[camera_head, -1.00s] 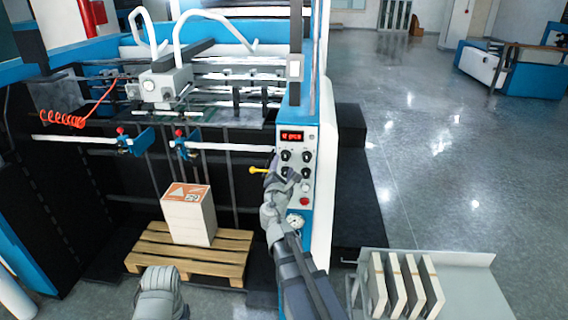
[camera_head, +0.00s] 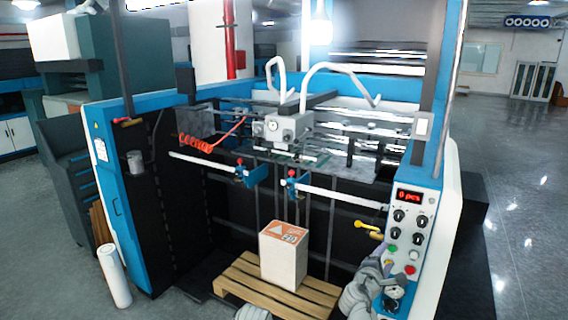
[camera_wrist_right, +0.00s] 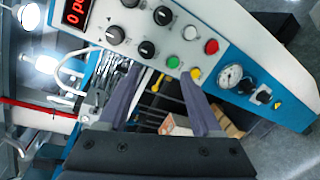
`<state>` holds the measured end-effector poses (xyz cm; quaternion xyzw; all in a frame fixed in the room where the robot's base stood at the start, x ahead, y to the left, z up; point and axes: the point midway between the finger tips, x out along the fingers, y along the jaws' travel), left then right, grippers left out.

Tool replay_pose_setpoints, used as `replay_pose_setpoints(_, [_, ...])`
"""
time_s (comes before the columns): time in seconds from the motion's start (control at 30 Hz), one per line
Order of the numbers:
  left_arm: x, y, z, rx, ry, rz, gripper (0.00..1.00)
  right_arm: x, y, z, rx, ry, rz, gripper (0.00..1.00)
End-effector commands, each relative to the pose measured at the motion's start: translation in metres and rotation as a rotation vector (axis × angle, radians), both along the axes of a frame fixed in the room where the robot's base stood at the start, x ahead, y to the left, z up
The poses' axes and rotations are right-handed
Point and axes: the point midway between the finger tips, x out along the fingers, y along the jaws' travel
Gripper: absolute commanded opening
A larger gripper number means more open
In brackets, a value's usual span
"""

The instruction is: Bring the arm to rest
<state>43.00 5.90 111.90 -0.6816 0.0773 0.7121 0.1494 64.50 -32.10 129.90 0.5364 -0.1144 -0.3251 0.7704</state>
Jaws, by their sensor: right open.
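My right gripper (camera_head: 384,264) is in front of the lower left part of the white control panel (camera_head: 408,222). In the right wrist view my right gripper (camera_wrist_right: 166,80) is open, with nothing visible between its two grey fingers. Beyond them the panel shows black knobs, a green, a white, a red and a yellow button (camera_wrist_right: 195,75), and a gauge (camera_wrist_right: 230,76). The red display (camera_head: 409,196) reads 0 pcs. A grey part of my body shows at the bottom edge of the head view. My left gripper is not in view.
A yellow-handled lever (camera_head: 367,229) sticks out left of the panel. A box-shaped stack (camera_head: 284,262) with an orange-marked top stands on a wooden pallet (camera_head: 240,280) inside the machine. A white roll (camera_head: 114,277) stands on the floor at the left. Open floor lies at the right.

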Motion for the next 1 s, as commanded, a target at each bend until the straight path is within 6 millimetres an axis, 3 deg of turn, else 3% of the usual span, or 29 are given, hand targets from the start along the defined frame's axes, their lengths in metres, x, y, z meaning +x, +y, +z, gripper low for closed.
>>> replay_pose_setpoints(0.03, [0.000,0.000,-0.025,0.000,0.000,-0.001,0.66,-0.010,0.016,-0.045,0.150,-0.008,-0.053,0.66])
replay_pose_setpoints(0.1, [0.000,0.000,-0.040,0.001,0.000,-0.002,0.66,-0.026,0.037,-0.089,0.356,-0.001,-0.144,0.66])
replay_pose_setpoints(0.3, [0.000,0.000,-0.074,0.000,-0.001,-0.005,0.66,-0.082,0.113,-0.198,0.812,0.115,-0.398,0.66])
replay_pose_setpoints(0.43, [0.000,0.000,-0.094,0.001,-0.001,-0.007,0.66,-0.127,0.169,-0.250,1.013,0.244,-0.559,0.66])
replay_pose_setpoints(0.6, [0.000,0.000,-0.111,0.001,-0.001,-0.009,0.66,-0.179,0.226,-0.287,1.161,0.410,-0.729,0.66])
replay_pose_setpoints(0.7, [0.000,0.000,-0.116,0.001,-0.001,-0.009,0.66,-0.200,0.246,-0.296,1.201,0.480,-0.793,0.66])
replay_pose_setpoints(0.8, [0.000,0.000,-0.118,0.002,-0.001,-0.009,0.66,-0.212,0.257,-0.299,1.218,0.520,-0.827,0.66])
replay_pose_setpoints(1.0, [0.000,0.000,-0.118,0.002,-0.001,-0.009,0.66,-0.216,0.261,-0.298,1.224,0.534,-0.842,0.66])
